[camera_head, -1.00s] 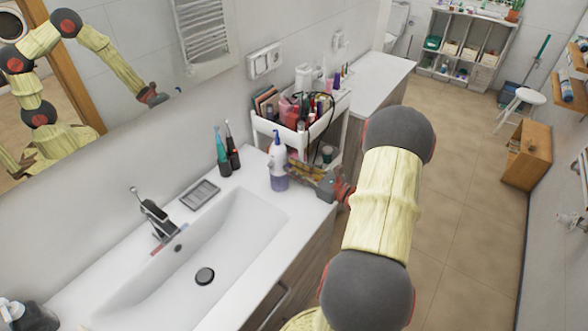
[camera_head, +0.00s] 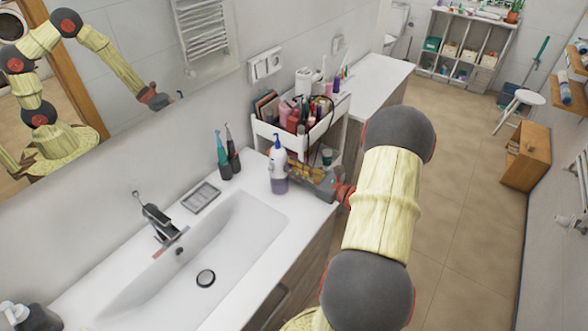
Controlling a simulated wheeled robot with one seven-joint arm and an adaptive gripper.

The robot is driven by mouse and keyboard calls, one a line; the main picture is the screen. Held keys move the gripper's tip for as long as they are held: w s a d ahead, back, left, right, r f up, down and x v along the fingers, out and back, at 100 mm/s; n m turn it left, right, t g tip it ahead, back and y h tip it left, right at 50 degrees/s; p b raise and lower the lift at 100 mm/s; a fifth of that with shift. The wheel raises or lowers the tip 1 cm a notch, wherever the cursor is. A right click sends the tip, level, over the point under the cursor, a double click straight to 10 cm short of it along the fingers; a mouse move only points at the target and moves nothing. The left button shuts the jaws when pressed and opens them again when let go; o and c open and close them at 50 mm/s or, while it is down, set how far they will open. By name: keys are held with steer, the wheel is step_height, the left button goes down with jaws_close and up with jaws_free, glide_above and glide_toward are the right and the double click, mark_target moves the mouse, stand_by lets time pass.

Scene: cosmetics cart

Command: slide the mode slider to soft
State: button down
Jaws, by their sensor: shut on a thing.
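I cannot make out the mode slider or a soft mark. My gripper (camera_head: 314,181) is low beside the white cosmetics cart (camera_head: 268,130), just right of a white and purple pump bottle (camera_head: 278,172). Its fingers point left, at the front right corner of the counter. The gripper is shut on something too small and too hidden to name. I cannot tell whether the fingers touch the cart. My arm hides part of the floor beside it.
The cart's top tray holds several bottles and tubes, with a dark cable (camera_head: 335,112) looping over its side. Two electric toothbrushes (camera_head: 222,155) and a grey soap dish (camera_head: 201,196) stand by the sink (camera_head: 245,225).

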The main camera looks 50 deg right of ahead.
steer(key=c, duration=1.8)
jaws_free()
steer(key=shift+o, duration=0.2)
steer(key=s+d, duration=0.1)
steer(key=s, duration=1.1)
